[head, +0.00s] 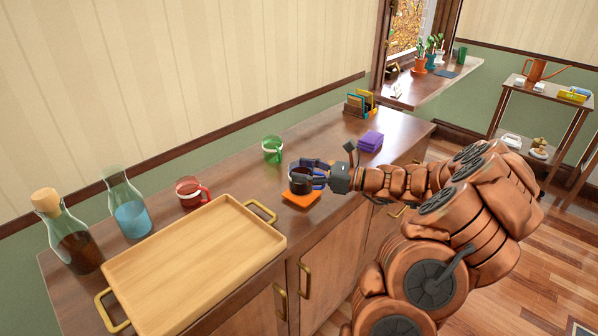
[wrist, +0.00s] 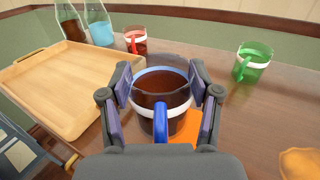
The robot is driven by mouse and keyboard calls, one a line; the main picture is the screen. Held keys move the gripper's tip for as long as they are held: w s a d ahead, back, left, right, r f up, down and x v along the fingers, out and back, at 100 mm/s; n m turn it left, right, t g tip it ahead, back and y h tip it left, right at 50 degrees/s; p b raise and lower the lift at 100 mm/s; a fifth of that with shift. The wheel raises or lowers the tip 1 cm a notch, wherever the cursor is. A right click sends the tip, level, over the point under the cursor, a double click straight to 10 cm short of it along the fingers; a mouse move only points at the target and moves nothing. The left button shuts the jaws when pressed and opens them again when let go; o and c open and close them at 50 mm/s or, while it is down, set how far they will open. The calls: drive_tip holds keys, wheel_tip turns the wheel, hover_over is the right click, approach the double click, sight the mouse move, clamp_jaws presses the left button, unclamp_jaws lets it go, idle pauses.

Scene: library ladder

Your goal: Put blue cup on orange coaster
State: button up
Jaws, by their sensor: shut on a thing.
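The blue cup (wrist: 161,92), with a blue rim and blue handle, a white band and dark contents, is between the fingers of my gripper (wrist: 163,95). My gripper is shut on it, and the cup is upright. In the head view the fingers (head: 308,176) partly hide the cup (head: 297,181). The orange coaster (head: 302,197) lies on the cabinet top just below the cup, near the front edge. In the wrist view part of the coaster (wrist: 183,130) shows behind and right of the handle. I cannot tell whether the cup touches the coaster.
A wooden tray (head: 190,262) with brass handles is to the left. A red cup (head: 192,191), a green cup (head: 272,149) and two bottles (head: 128,208) stand behind. A purple stack (head: 370,141) and a file holder (head: 360,103) are to the right. Cabinet top between them is clear.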

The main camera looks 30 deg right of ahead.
sight(299, 162)
drive_tip(key=w, duration=0.1)
drive_tip(key=w+d, duration=0.1)
drive_tip(key=w, duration=0.2)
drive_tip(key=shift+w+d+f, duration=0.15)
drive_tip(key=shift+w+f, duration=0.15)
drive_tip(key=shift+s+f+p, duration=0.1)
drive_tip(key=shift+f+p, duration=0.2)
drive_tip(key=shift+f, duration=1.35)
drive_tip(key=shift+f, duration=0.1)
drive_tip(key=o, duration=1.3)
drive_tip(key=shift+c, duration=0.2)
